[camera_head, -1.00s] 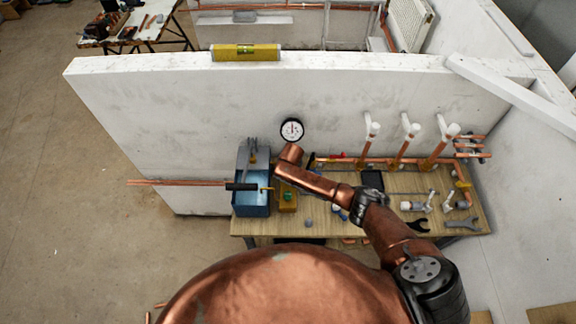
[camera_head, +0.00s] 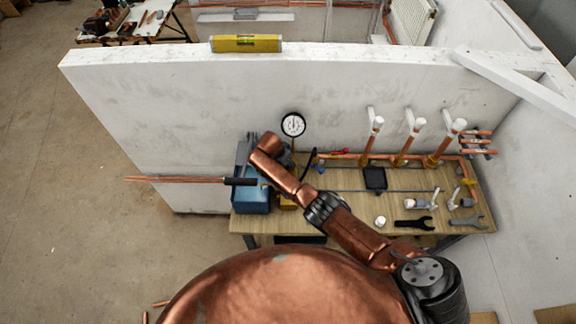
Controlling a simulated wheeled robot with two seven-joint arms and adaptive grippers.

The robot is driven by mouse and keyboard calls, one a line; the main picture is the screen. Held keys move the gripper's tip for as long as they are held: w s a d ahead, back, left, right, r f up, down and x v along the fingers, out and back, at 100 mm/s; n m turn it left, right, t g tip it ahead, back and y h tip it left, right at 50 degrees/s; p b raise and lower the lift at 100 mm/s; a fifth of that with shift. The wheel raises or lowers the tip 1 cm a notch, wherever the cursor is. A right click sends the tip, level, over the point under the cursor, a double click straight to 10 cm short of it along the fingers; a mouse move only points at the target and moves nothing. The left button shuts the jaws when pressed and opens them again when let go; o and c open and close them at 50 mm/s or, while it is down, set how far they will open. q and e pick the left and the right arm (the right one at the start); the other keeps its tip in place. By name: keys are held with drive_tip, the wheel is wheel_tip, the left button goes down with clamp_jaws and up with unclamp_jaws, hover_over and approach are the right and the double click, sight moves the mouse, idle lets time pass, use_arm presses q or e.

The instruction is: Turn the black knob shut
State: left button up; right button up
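I cannot make out a black knob for certain. A thin black curved piece (camera_head: 310,160) stands behind my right arm, close to the copper pipe run (camera_head: 345,156) along the wall; I cannot tell what it is. Three upright copper branches with white heads (camera_head: 378,123) rise from that run. My copper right arm comes in from the right and reaches over the bench to below the round gauge (camera_head: 293,125). Its gripper does not show clearly; the arm's end hides what is below it. My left arm and gripper are not in view.
The wooden workbench (camera_head: 350,207) holds a blue toolbox (camera_head: 250,198), a flat black square (camera_head: 375,179), a white cap (camera_head: 380,222), spanners (camera_head: 414,223) and fittings. A yellow level (camera_head: 246,43) lies on the white wall (camera_head: 190,115). Copper pipes (camera_head: 170,180) stick out left. The left floor is open.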

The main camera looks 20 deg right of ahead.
drive_tip(key=shift+d+m+b, duration=0.1)
drive_tip(key=shift+m+b, duration=0.25)
drive_tip(key=shift+m, duration=0.15)
drive_tip(key=o, duration=1.1)
drive_tip(key=shift+o, duration=0.2)
drive_tip(key=shift+a+r, duration=0.2)
drive_tip(key=v, duration=1.1)
drive_tip(key=shift+a+r, duration=0.2)
drive_tip(key=shift+r, duration=0.05)
drive_tip(key=shift+w, duration=0.1)
